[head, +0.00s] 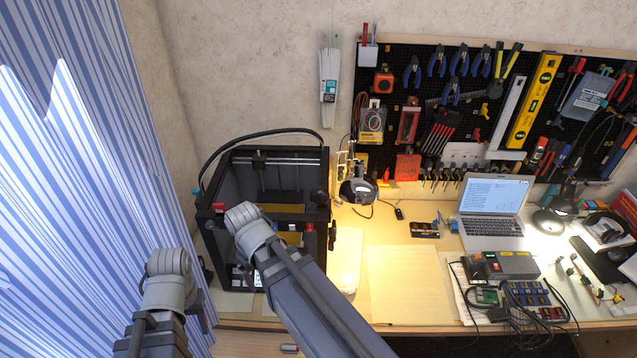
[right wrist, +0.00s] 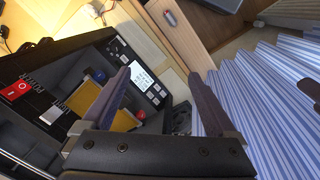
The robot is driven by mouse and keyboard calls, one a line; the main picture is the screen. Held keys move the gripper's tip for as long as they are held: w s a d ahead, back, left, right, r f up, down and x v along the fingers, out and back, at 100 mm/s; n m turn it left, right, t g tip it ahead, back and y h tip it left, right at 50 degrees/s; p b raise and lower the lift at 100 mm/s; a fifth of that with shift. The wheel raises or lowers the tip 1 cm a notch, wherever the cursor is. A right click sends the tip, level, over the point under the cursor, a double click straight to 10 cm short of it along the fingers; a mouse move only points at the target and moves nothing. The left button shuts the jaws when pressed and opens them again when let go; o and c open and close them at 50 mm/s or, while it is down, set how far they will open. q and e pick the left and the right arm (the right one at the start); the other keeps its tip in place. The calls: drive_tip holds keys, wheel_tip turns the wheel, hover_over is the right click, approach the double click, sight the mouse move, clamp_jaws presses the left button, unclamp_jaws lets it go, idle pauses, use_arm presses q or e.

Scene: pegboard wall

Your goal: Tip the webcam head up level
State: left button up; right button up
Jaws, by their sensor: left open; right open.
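I cannot pick out the webcam head for certain. A small dark fitting (head: 322,199) at the right front post of the black 3D printer (head: 310,160) may be it; its tilt is too small to read. My right gripper (right wrist: 160,78) is open and empty in the right wrist view, over the printer's front near a lit screen (right wrist: 141,73). A red switch (right wrist: 17,90) shows at the left there. In the head view my left arm stands at the lower left beside the curtain; its fingers are hard to make out. Neither gripper visibly touches the fitting.
A striped curtain (head: 60,190) hangs close on the left. A dark rounded device (head: 360,190) with a cable stands right of the printer. A pale board (head: 408,285) lies on the bench, with a laptop (head: 493,205) farther right.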

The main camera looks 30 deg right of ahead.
drive_tip(key=w+d+r+n+h+p, duration=0.1)
drive_tip(key=w+d+r+n+p, duration=0.1)
drive_tip(key=w+d+r+p, duration=0.25)
use_arm(q)
wheel_tip(320, 180, up, 7)
drive_tip(key=p, duration=0.1)
use_arm(e)
drive_tip(key=n+g+h, duration=0.1)
drive_tip(key=n+h, duration=0.5)
drive_tip(key=n, duration=0.6)
approach(313, 193)
drive_tip(key=x, duration=0.4)
drive_tip(key=shift+s+a+f, duration=0.1)
drive_tip(key=shift+a+f, duration=0.05)
drive_tip(key=shift+f, duration=0.45)
drive_tip(key=shift+d+r+n+h, duration=0.3)
drive_tip(key=shift+n+h, duration=0.1)
drive_tip(key=shift+n, duration=0.2)
drive_tip(key=b+x, duration=0.5)
drive_tip(key=x, duration=0.2)
drive_tip(key=shift+a+f, duration=0.1)
drive_tip(key=shift+f, duration=0.1)
drive_tip(key=shift+d+f+b, duration=0.15)
drive_tip(key=shift+d+b, duration=0.15)
drive_tip(key=shift+d, duration=0.05)
use_arm(q)
wheel_tip(313, 193, down, 5)
drive_tip(key=shift+w+f, duration=0.1)
drive_tip(key=shift+f, duration=0.05)
